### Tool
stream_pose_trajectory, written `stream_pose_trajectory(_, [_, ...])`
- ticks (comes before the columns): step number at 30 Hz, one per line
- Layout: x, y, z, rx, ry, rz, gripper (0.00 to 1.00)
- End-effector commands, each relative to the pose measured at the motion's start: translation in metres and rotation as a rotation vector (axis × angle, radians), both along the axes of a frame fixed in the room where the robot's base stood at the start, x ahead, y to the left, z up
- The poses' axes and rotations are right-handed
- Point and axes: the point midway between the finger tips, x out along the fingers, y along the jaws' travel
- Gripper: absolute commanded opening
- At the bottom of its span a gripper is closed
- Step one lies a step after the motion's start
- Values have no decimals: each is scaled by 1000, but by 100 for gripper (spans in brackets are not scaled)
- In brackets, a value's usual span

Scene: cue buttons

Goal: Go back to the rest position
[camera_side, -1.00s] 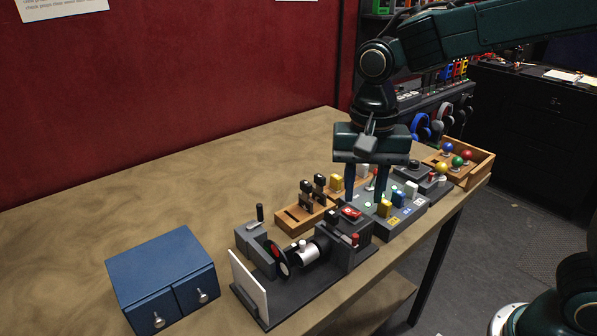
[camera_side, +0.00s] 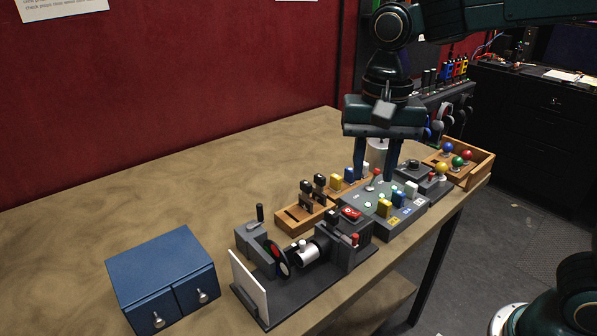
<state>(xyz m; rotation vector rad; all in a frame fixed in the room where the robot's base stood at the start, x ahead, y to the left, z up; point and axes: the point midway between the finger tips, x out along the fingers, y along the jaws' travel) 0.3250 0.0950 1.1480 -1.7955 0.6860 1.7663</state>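My gripper (camera_side: 374,172) is in the air above the row of devices, pointing down. Its two fingers are spread apart, with nothing seen between them. Below it is a grey button panel (camera_side: 372,222) with yellow, blue and white blocks and small lit green-white buttons. The fingertips look to be above the back part of this panel, apart from it as far as I can tell. A white cylinder (camera_side: 378,150) shows behind the fingers, partly hidden.
A blue two-drawer box (camera_side: 160,262) stands at the front left. A grey device with a white plate (camera_side: 249,287) is near the front edge. A wooden tray with coloured balls (camera_side: 482,168) is at the right. A wooden slotted block (camera_side: 292,222) lies left of the panel. The table's left and back are clear.

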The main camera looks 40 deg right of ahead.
Motion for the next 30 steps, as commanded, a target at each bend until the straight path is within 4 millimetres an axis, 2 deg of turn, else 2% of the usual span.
stream_pose_trajectory(5, [-18, -17, 9, 10, -59, 84, 33])
stream_pose_trajectory(14, [-62, -51, 18, -5, -201, 299, 33])
stream_pose_trajectory(24, [-114, -80, 12, -89, -357, 544, 33])
stream_pose_trajectory(30, [-136, -91, 3, -156, -424, 663, 33])
